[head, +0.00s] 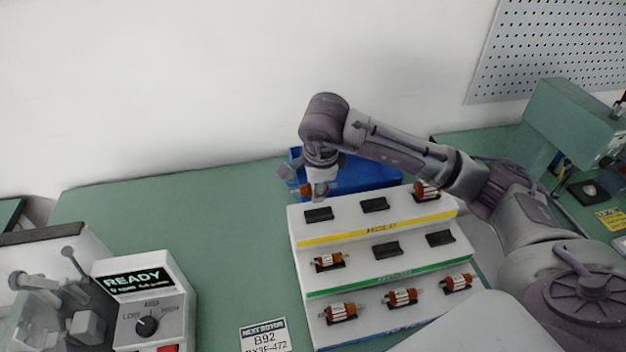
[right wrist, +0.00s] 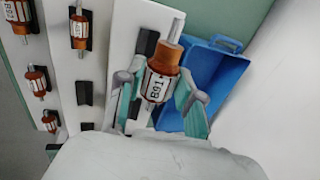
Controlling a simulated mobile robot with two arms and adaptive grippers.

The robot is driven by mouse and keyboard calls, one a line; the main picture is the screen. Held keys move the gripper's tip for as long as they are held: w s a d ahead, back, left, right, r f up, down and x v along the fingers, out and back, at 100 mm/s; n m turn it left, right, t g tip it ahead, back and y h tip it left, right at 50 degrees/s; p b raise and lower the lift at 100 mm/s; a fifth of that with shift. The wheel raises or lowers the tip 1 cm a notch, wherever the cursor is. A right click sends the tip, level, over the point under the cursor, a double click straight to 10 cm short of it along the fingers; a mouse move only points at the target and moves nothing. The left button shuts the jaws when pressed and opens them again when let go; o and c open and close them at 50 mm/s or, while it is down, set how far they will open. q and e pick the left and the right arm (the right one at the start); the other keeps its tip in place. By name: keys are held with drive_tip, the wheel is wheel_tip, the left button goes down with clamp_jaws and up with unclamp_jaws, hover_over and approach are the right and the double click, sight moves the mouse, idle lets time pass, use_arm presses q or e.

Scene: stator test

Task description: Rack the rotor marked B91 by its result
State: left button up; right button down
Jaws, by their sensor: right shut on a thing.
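The rotor marked B91 (right wrist: 158,82), orange-brown with a white label and metal shaft, is held between the jaws of my right gripper (right wrist: 158,92). In the head view the rotor (head: 302,190) and right gripper (head: 317,189) are above the back left end of the white stepped rack (head: 296,232), near the yellow HOLD step's left empty cradle (head: 318,214). That step's middle cradle (head: 375,205) is empty; a rotor (head: 426,190) sits at its right. The green step holds one rotor (head: 329,261) at left and two empty cradles. My left gripper is not in view.
The lowest, blue-marked step holds three rotors (head: 401,297). A blue bin (head: 370,174) stands behind the rack. A tester (head: 150,300) reads READY at lower left. A card (head: 265,336) reads NEXT ROTOR B92. The green bench left of the rack is clear.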

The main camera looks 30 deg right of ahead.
drive_tip(key=shift+f, duration=0.35)
drive_tip(key=shift+f+b, duration=0.3)
drive_tip(key=b+x, duration=0.1)
drive_tip(key=x, duration=0.1)
drive_tip(key=shift+f, duration=0.6)
drive_tip(key=shift+f+b, duration=0.65)
drive_tip(key=shift+b, duration=0.1)
drive_tip(key=shift+r, duration=0.25)
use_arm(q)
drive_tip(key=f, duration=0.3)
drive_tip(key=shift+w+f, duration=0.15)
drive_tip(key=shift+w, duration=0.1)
use_arm(e)
drive_tip(key=shift+a, duration=0.1)
